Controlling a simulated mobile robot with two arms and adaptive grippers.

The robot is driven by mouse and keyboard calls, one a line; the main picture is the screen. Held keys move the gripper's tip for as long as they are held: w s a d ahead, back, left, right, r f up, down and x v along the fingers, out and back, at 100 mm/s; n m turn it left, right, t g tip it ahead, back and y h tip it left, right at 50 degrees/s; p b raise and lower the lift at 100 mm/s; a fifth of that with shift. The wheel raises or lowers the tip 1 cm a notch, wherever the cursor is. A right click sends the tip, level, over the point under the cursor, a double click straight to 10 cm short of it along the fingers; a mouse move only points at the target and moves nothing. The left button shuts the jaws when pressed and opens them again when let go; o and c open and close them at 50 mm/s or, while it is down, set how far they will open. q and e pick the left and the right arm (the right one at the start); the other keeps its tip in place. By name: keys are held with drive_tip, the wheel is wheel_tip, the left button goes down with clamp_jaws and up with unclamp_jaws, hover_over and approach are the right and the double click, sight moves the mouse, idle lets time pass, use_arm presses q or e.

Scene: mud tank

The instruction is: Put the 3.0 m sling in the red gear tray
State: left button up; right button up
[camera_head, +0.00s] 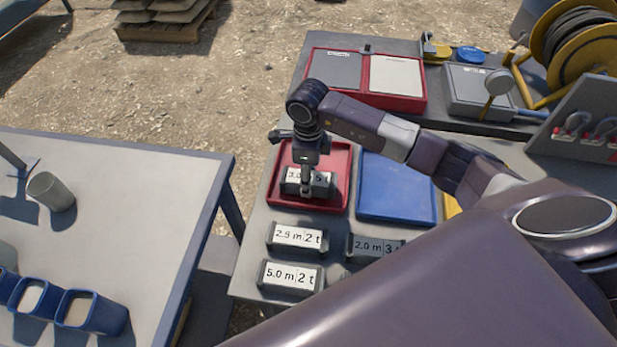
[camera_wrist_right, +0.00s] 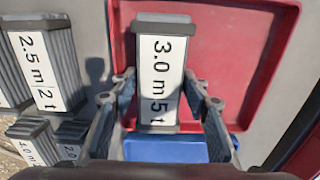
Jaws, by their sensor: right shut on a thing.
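The 3.0 m sling (camera_head: 320,179) is a dark block-like pack with a white label that reads "3.0 m 5 t" in the right wrist view (camera_wrist_right: 160,78). My right gripper (camera_head: 306,188) is shut on it, with one finger on each side in the right wrist view (camera_wrist_right: 160,100). The sling appears within the outline of the red gear tray (camera_head: 284,194); the red tray also shows behind it in the wrist view (camera_wrist_right: 240,50). I cannot tell whether the sling touches the tray floor. My left gripper is not in view.
A blue tray (camera_head: 396,188) lies right of the red one. Packs labelled 2.5 m (camera_head: 297,237), 5.0 m (camera_head: 290,276) and 2.0 m (camera_head: 374,247) sit in front. A red case (camera_head: 420,104) stands behind. A separate table (camera_head: 130,190) is at left, across a gap.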

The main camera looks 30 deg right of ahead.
drive_tip(key=shift+f, duration=0.5)
drive_tip(key=shift+f, duration=0.1)
drive_tip(key=o, duration=1.5)
drive_tip(key=shift+c, duration=0.2)
